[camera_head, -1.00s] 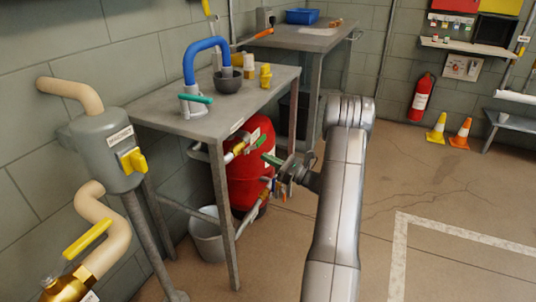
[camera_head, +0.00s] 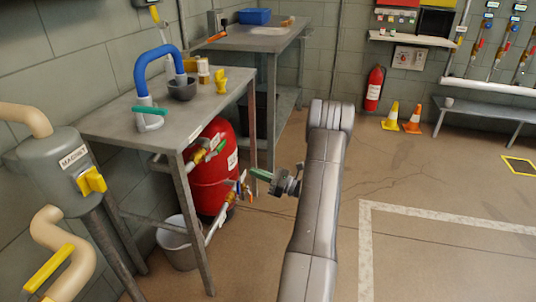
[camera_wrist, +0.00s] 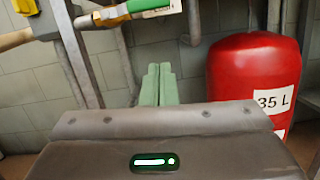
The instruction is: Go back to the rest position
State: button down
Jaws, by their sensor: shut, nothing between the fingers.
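My gripper (camera_head: 262,175) is at the end of my grey arm in the middle of the head view. Its green fingers point left, toward the red tank (camera_head: 215,170) under the near metal table (camera_head: 190,115). In the wrist view the two green fingers (camera_wrist: 158,85) stand pressed together with nothing between them. The red tank, with a "35 L" label, also shows to their right in the wrist view (camera_wrist: 250,75). A green-handled valve (camera_wrist: 135,10) shows above and left of the fingers. The fingers look apart from the tank and the pipes.
Valves and pipes (camera_head: 243,190) sit beside the tank, close to my gripper. A grey bucket (camera_head: 178,243) stands under the table. Cones (camera_head: 412,121) stand at the back.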

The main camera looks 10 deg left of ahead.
jog(key=s+b+x, duration=0.1)
jog(key=x, duration=0.9)
jog(key=shift+s+a+f+m+t+h+p, duration=0.2)
jog(key=shift+s+m+t+p, duration=0.5)
jog(key=shift+m, duration=1.25)
jog(key=shift+s+d+f+m+t+h+p, duration=0.1)
jog(key=shift+s+f+m+t+h+p, duration=0.2)
jog(key=shift+s+m+p, duration=1.2)
jog(key=shift+s+a+f+m+t+h+p, duration=0.25)
jog(key=shift+m+t+p, duration=0.35)
jog(key=shift+m, duration=1.75)
jog(key=shift+w+d, duration=0.1)
jog(key=shift+d, duration=0.05)
